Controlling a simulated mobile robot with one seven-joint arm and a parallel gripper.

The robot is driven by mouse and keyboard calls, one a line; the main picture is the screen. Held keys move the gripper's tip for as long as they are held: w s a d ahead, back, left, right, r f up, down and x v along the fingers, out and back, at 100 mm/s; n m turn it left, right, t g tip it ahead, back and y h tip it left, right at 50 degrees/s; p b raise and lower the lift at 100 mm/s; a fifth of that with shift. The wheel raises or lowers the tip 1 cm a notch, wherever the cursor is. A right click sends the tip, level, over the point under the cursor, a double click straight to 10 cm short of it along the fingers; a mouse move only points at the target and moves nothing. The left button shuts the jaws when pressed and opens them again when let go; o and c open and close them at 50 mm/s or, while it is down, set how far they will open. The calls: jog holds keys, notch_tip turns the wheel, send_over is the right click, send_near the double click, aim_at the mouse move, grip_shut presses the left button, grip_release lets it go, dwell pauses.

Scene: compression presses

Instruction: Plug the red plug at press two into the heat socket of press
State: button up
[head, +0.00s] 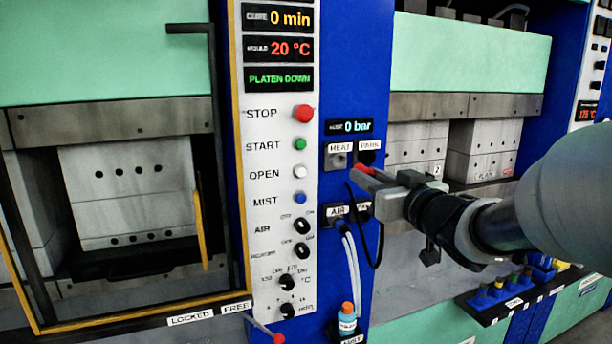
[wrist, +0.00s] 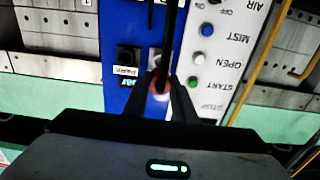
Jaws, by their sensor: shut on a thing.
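The red plug (head: 367,173) is in my gripper (head: 385,188), which is shut on it. The plug points left, toward the blue panel. The grey HEAT socket (head: 338,161) is just left of the plug's tip and looks empty. The dark PARK socket (head: 368,157) is behind and above the plug, partly hidden. In the wrist view, which is upside down, the red-ringed plug (wrist: 160,92) sits between the fingers of my gripper (wrist: 163,100); its black cable runs up the picture. The HEAT socket is mostly hidden there. I cannot tell whether the plug touches the panel.
A black cable (head: 380,245) loops below the gripper. AIR sockets (head: 337,215) with pale hoses (head: 352,262) sit lower on the panel. A small bottle (head: 347,318) stands below.

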jog(key=shift+x, duration=2.8)
jog(key=shift+x, duration=1.4)
jog(key=o, duration=1.2)
jog(key=shift+w+f, duration=0.1)
jog(key=shift+c, duration=0.2)
